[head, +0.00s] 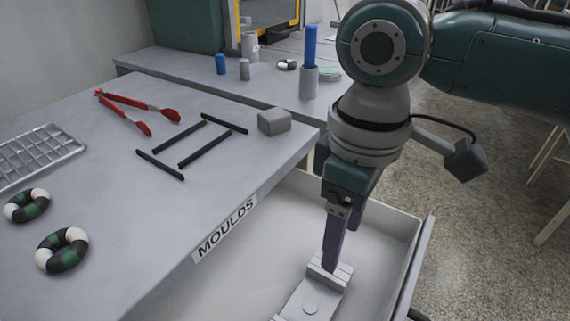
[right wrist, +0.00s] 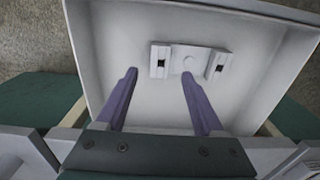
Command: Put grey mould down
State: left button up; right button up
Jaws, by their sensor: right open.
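The grey mould (head: 306,304) lies on the floor of the open drawer (head: 240,265) below the table edge labelled MOULDS. It is a light grey plate with a raised block at each end and a round boss between them. It also shows whole in the right wrist view (right wrist: 190,60). My right gripper (head: 343,250) points down into the drawer over the mould's far end. In the right wrist view its purple fingers (right wrist: 158,75) are spread apart with nothing between them. Whether a fingertip touches the mould I cannot tell. My left gripper is not in view.
The table above the drawer holds a grey block (head: 274,122), black bars (head: 205,149), red tongs (head: 138,106), two striped rings (head: 62,250) and a wire rack (head: 38,155). A back bench (head: 185,75) carries blue and grey cylinders. The drawer walls surround my right gripper.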

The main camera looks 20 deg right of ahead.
notch_tip(320, 180, up, 5)
jog(key=s+a+f+t+y, duration=0.2)
jog(key=s+a+f+y, duration=0.1)
jog(key=s+a, duration=0.4)
jog(key=s+d+m+t+h, duration=0.1)
jog(key=s+d+m+h, duration=0.2)
jog(key=s+d+m, duration=0.2)
jog(key=s+d+p, duration=0.1)
jog(key=s+d, duration=0.2)
jog(key=d, duration=0.2)
jog(key=shift+s+r+m+t, duration=0.15)
jog(key=shift+m+t, duration=0.15)
jog(key=shift+t, duration=0.1)
